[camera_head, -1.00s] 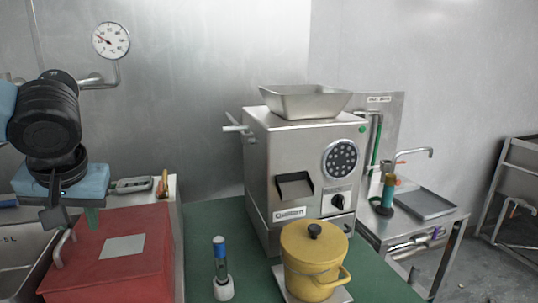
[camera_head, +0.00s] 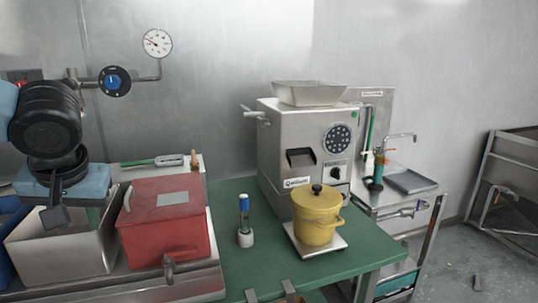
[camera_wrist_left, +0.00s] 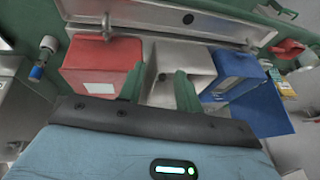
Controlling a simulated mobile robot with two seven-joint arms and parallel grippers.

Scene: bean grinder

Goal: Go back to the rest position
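My left gripper (camera_head: 76,216) hangs at the left of the head view, pointing down over an open metal bin. In the left wrist view its two green fingers (camera_wrist_left: 160,78) stand apart with nothing between them. The steel bean grinder (camera_head: 300,155) stands on the green table (camera_head: 235,275). A yellow lidded pot (camera_head: 316,215) sits on a pale square plate (camera_head: 333,245) in front of the grinder. My right gripper cannot be made out in either view.
The metal bin (camera_head: 60,255) lies below the left gripper, between a red lidded box (camera_head: 165,225) and a blue bin (camera_wrist_left: 240,85). A blue-topped tool (camera_head: 244,220) stands on the table left of the pot. A steel side table (camera_head: 420,205) stands to the right.

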